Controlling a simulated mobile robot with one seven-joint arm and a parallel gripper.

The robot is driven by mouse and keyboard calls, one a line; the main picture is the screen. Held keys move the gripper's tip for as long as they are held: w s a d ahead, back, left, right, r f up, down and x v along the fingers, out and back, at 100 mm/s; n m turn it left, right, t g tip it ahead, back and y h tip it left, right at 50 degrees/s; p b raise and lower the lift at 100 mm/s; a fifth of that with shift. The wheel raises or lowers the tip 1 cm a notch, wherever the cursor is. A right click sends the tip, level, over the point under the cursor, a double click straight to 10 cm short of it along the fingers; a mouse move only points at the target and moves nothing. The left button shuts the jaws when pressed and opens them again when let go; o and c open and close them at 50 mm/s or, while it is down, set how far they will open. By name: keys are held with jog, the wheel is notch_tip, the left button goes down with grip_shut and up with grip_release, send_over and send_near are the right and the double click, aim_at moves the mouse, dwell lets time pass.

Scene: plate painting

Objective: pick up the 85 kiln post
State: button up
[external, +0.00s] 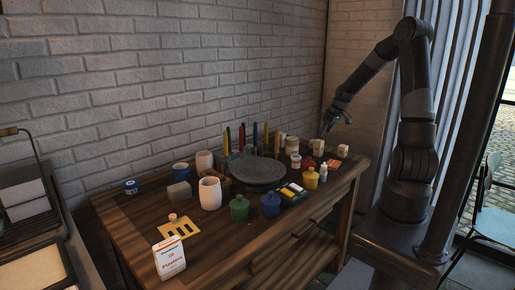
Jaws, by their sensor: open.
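Several small cream pieces that look like kiln posts stand at the far right end of the wooden table (128,228). One short cream block (343,151) is at the right edge, and a taller one (318,147) is left of it. Their markings are too small to read, so I cannot tell which is the 85 kiln post. My gripper (336,121) is open and empty. It hangs in the air above this end of the table, apart from the blocks.
A dark round turntable (258,171) sits mid-table, with upright coloured tools (242,138) behind it. Yellow (310,180), green (239,208) and blue (271,205) lidded jars stand in front. A plaster carton (169,259) is at the near edge. A brick wall (180,80) stands behind.

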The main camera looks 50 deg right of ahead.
aim_at(318, 146)
jog(key=x, duration=0.5)
jog(key=shift+w+f, duration=0.1)
jog(key=shift+f, duration=0.25)
jog(key=x, duration=0.4)
jog(key=shift+a+f, duration=0.2)
jog(key=shift+f, duration=0.5)
jog(key=shift+c, duration=0.3)
jog(key=c, duration=1.2)
jog(key=shift+o, duration=0.2)
jog(key=shift+r, duration=0.1)
